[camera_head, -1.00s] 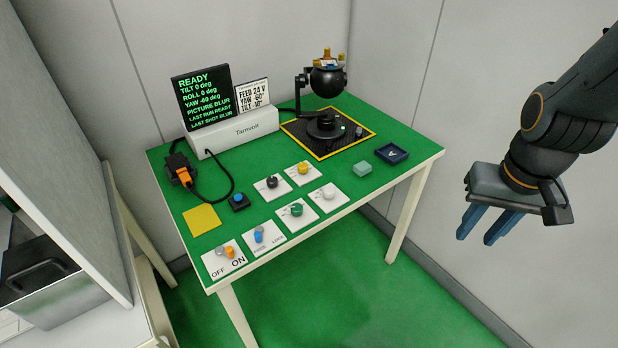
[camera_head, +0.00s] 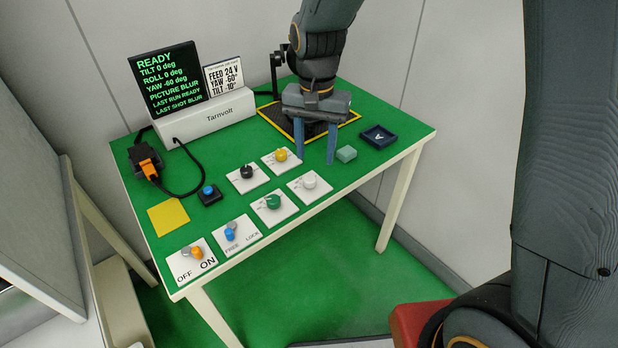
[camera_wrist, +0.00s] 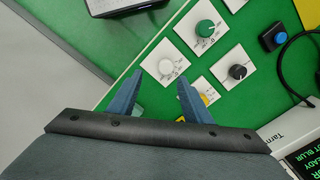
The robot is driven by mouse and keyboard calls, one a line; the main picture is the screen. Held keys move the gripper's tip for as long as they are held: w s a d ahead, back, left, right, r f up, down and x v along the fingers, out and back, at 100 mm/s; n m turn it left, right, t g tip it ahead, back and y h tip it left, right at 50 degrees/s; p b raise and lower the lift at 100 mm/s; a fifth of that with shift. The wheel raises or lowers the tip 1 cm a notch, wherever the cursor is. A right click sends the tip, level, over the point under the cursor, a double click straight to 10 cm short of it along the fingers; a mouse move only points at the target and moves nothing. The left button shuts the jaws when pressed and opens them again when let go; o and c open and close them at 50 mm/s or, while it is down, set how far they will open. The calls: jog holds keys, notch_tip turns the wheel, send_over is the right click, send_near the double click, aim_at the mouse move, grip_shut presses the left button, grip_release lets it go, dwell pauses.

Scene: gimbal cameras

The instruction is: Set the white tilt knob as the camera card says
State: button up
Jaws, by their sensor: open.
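The white tilt knob (camera_head: 309,180) sits on a white plate at the right of the knob group; it also shows in the wrist view (camera_wrist: 166,67), ahead of and between the fingers. My gripper (camera_head: 316,158) is open and empty above the table, behind the white knob in the head view. The camera card (camera_head: 225,77) reads "FEED 24 V, YAW -60°, TILT -10°". The screen (camera_head: 165,75) reads READY, TILT 0 deg, ROLL 0 deg, YAW -60 deg, PICTURE BLUR. The gimbal camera is mostly hidden behind my arm.
Near the white knob are a green knob (camera_head: 273,202), a yellow knob (camera_head: 281,155) and a black knob (camera_head: 246,171). A pale green block (camera_head: 346,154) and a dark blue tray (camera_head: 378,136) lie to the right. A blue button (camera_head: 208,191), a blue switch (camera_head: 229,234) and an orange switch (camera_head: 197,252) are leftward.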

aim_at(309, 178)
jog(key=shift+w+a+f, duration=0.3)
jog(key=shift+a+f, duration=0.15)
jog(key=shift+a, duration=0.2)
jog(key=shift+a+f, duration=0.1)
jog(key=shift+f, duration=0.2)
jog(key=shift+f+p, duration=0.45)
jog(key=shift+f, duration=3)
jog(key=c, duration=1.1)
jog(key=shift+o, duration=0.2)
